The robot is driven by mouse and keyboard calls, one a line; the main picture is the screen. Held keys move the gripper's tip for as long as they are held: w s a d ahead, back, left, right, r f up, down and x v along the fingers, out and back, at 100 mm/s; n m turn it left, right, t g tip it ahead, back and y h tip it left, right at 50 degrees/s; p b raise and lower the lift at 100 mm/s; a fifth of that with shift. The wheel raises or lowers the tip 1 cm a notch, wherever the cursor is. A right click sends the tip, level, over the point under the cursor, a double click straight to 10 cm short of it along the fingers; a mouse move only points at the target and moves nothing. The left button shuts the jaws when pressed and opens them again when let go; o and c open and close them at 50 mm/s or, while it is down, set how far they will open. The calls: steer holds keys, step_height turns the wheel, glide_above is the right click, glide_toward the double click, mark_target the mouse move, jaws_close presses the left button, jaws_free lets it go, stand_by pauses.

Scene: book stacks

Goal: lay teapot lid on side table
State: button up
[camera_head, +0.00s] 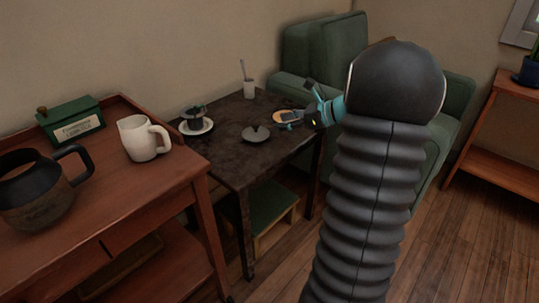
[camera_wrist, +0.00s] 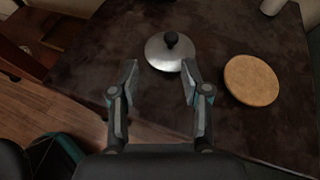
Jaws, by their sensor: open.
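The teapot lid (camera_head: 256,134), a round grey metal lid with a dark knob, lies knob up on the dark side table (camera_head: 222,160). It also shows in the wrist view (camera_wrist: 164,57), just beyond my fingertips and roughly in line with the gap between them. My gripper (camera_wrist: 159,76) is open and empty, its two fingers spread apart. In the head view my gripper (camera_head: 316,106) is at the table's right side, to the right of the lid and partly hidden by my arm.
A round cork mat (camera_wrist: 250,80) lies right of the lid. A dark cup (camera_head: 194,114) on a white saucer and a white holder (camera_head: 249,90) stand farther back. A reddish wooden table (camera_head: 150,190) holds a white jug (camera_head: 141,139) and a dark pot (camera_head: 35,195). A green armchair (camera_head: 310,55) stands behind.

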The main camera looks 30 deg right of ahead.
steer(key=s+a+r+n+g+h, duration=0.1)
steer(key=s+a+n+g, duration=0.2)
steer(key=s+a+n, duration=0.55)
steer(key=s+a+r+n+g+h, duration=0.25)
steer(key=s+a+n, duration=0.2)
steer(key=a, duration=0.65)
steer(key=s+a+f+n+h, duration=0.1)
steer(key=s+a+n+h, duration=0.1)
steer(key=s+n, duration=0.5)
steer(key=s+a+f+n+h, duration=0.1)
steer(key=s+a+n+h, duration=0.1)
steer(key=s+n, duration=0.5)
steer(key=shift+s+n+t+h, duration=0.3)
steer(key=shift+s+t+h, duration=0.15)
steer(key=shift+s, duration=0.2)
steer(key=shift+a, duration=0.1)
